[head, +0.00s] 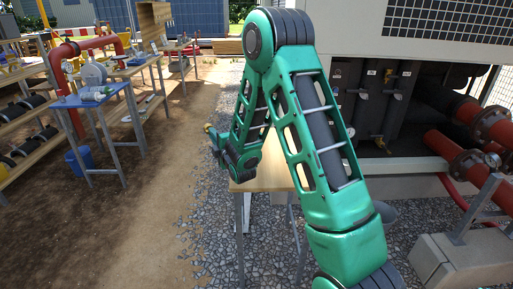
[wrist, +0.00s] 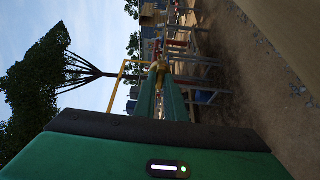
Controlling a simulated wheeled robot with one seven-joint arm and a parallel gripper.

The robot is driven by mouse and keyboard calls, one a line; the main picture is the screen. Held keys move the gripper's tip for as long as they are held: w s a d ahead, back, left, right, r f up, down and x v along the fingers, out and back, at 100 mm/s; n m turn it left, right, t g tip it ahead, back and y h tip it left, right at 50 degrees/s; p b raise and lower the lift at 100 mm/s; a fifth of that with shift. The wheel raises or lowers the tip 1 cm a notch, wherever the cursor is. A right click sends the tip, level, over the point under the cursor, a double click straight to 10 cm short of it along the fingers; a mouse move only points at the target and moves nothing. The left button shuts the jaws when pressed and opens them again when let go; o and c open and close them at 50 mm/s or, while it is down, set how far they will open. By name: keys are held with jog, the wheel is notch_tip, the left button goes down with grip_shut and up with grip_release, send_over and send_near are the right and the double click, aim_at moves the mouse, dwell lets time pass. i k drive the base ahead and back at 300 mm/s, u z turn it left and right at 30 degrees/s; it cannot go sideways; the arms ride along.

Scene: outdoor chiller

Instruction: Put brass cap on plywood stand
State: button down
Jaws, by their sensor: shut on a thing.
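The brass cap (head: 208,127) is a small yellowish piece at the tip of my gripper (head: 213,137) in the head view. In the wrist view the two green fingers of my gripper (wrist: 161,88) are shut on the brass cap (wrist: 158,67). The plywood stand (head: 267,174) has a pale wooden top on grey metal legs and stands on gravel, partly hidden behind my green arm. My gripper holds the cap in the air to the left of the stand's top. A wooden surface (wrist: 290,38) fills the wrist view's upper right corner.
A blue-topped table (head: 98,97) with items stands at the left, near wooden shelves (head: 30,105) and a blue bucket (head: 78,160). Red pipes (head: 450,155) and the chiller's housing stand at the right. A dirt path (head: 165,175) is clear.

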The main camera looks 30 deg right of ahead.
aim_at(281, 159)
jog(key=u, duration=0.05)
jog(key=i, duration=1)
jog(key=z, duration=1)
